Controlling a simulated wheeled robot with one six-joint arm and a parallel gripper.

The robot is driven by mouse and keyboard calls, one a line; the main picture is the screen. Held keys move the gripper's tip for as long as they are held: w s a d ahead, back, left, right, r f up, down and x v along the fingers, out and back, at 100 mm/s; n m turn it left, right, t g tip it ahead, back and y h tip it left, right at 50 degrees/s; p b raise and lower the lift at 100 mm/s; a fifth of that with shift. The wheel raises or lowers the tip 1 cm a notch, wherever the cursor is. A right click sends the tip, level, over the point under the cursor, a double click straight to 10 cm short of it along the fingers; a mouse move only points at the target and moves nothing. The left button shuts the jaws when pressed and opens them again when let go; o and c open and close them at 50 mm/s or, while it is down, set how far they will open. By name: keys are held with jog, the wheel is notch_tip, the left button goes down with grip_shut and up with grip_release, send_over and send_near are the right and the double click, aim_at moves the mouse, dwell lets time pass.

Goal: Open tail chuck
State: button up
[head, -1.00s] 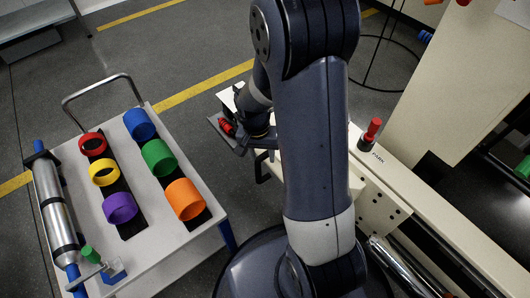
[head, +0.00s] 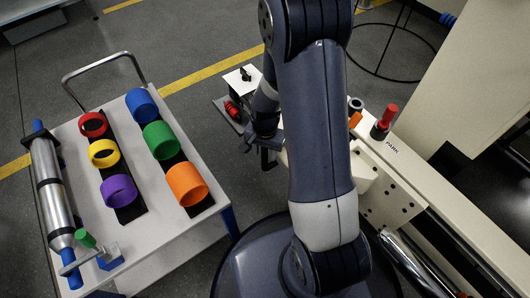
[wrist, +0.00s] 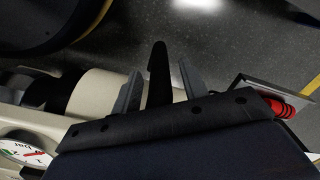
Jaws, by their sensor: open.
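My gripper (wrist: 160,92) is open in the wrist view, its two grey fingers apart. A dark upright lever-like piece (wrist: 158,72) shows between the fingers; I cannot tell whether they touch it. A cream cylinder with a dark end (wrist: 95,92) lies left of the fingers, perhaps part of the tail chuck. In the head view my gripper (head: 266,155) is beside the cream machine, partly hidden by my arm. I cannot clearly identify the tail chuck there. A white block (head: 238,79) with a black knob (head: 246,74) stands beyond my gripper.
A red-handled black post (head: 383,121) stands by the PARK label. A red item (head: 232,110) lies on a grey tray, also seen in the wrist view (wrist: 282,106). A dial gauge (wrist: 24,150) is at lower left there. A cart (head: 175,232) holds colored rings and a steel roller (head: 52,195).

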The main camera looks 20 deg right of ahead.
grip_shut()
dwell(0.5)
